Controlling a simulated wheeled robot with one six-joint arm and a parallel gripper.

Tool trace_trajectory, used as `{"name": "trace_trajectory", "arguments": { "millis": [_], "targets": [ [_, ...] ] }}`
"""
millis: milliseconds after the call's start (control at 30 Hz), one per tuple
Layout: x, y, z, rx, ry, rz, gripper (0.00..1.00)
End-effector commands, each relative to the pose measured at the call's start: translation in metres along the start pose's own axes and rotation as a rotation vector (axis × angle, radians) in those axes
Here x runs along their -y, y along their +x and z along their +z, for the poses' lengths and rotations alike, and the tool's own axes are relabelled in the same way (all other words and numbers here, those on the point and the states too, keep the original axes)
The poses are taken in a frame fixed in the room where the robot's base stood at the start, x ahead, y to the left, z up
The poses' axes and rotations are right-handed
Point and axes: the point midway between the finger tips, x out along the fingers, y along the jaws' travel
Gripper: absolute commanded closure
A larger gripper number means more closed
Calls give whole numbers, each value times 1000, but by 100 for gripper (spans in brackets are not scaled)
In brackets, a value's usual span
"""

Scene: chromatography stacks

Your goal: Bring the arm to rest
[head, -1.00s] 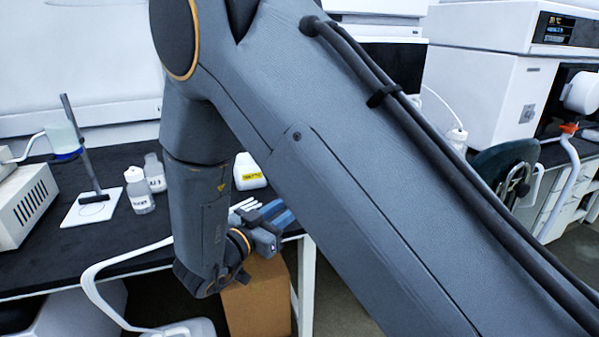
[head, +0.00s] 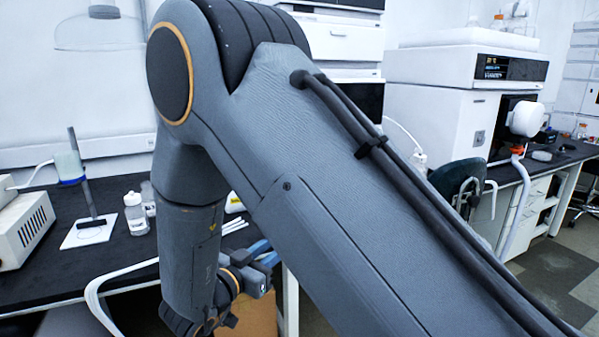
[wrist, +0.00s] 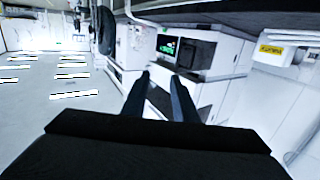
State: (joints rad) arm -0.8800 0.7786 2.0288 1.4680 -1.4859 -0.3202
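My arm crosses the head view, from the lower right up to a joint at the top and then down to the wrist. My gripper (head: 263,250) shows small at the lower middle of the head view, beside the front edge of the black bench (head: 100,262). Part of it is hidden by my arm. In the wrist view, the two fingers of my gripper (wrist: 160,76) stand apart with nothing seen between them. The gripper is open and empty.
On the bench are a small bottle (head: 136,216), a stand on a white plate (head: 86,234) and a beige instrument (head: 24,228). A cardboard box (head: 256,314) is below the gripper. White tubing (head: 120,272) runs close to my wrist. Grey floor (head: 560,270) shows at right.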

Motion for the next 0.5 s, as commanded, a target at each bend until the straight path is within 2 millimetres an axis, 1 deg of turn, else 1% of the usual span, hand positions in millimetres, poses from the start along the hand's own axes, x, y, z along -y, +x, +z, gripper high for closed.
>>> {"name": "trace_trajectory", "arguments": {
  "millis": [167,367,500],
  "targets": [
    [7,14,0,66,22,-58,74],
    [11,39,1,176,47,-139,74],
    [12,56,1,282,61,-217,74]
  ]
}}
